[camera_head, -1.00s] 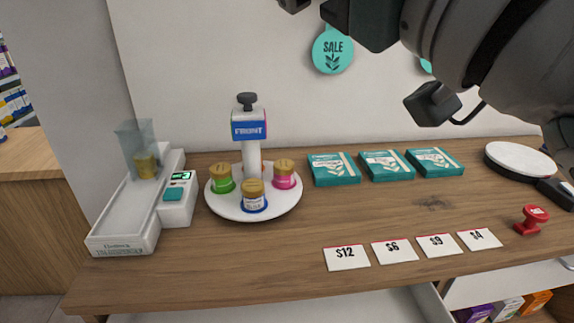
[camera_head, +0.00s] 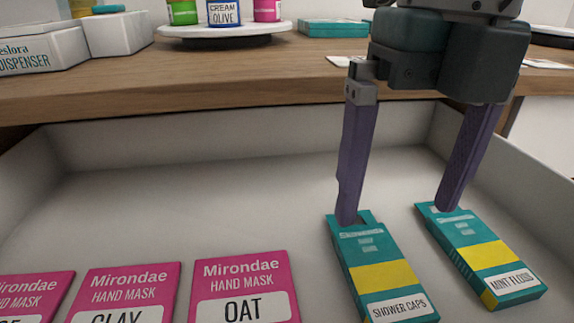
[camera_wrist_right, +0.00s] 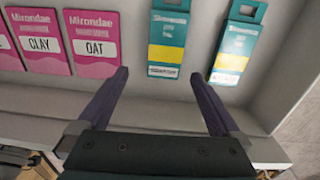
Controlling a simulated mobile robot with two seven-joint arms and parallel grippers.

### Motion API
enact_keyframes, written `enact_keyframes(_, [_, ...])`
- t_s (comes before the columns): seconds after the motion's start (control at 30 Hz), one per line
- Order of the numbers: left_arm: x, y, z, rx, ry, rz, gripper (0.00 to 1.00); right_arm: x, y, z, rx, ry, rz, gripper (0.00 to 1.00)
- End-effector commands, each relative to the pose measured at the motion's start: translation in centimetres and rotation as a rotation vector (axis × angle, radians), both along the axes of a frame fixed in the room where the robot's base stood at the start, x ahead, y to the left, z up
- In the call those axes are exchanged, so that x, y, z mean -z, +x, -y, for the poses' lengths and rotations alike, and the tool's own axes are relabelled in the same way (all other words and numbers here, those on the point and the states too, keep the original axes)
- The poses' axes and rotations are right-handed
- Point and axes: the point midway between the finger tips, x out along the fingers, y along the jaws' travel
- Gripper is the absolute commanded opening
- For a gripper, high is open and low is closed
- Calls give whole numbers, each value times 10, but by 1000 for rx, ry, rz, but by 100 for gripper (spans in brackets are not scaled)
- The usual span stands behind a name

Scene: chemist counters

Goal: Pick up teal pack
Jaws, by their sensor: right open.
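Two teal packs with yellow bands lie in the open drawer. The shower caps pack (camera_head: 372,245) is left of the mint floss pack (camera_head: 470,238). In the right wrist view, the shower caps pack (camera_wrist_right: 166,33) lies ahead between the lines of my fingers, and the mint floss pack (camera_wrist_right: 237,40) is to its right. My right gripper (camera_head: 396,215) is open and empty, its purple fingers reaching down into the drawer. In the head view its fingertips overlap the top ends of both packs; I cannot tell if they touch. It also shows in the right wrist view (camera_wrist_right: 159,76). My left gripper is out of view.
Several pink hand mask packs, such as the oat one (camera_head: 243,278), lie left in the white drawer (camera_head: 190,190). The wooden counter (camera_head: 230,75) overhangs the drawer's back. It holds a dispenser (camera_head: 40,40), a round stand (camera_head: 225,30) and a teal box (camera_head: 333,28).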

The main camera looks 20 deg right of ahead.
Motion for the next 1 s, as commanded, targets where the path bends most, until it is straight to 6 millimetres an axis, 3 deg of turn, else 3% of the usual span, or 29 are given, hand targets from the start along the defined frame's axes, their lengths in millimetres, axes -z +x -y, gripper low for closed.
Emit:
enact_keyframes(0.1, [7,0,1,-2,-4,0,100,10,1,8,18,-35,1,100])
enact_keyframes(0.3, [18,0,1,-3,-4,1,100,40,0,8,15,-32,-3,100])
enact_keyframes(0.53, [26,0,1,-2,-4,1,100,62,1,8,14,-30,0,100])
enact_keyframes(0.73, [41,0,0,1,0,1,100,95,2,9,13,-30,-3,100])
enact_keyframes(1.0, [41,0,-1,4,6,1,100,100,3,9,11,-28,1,100])
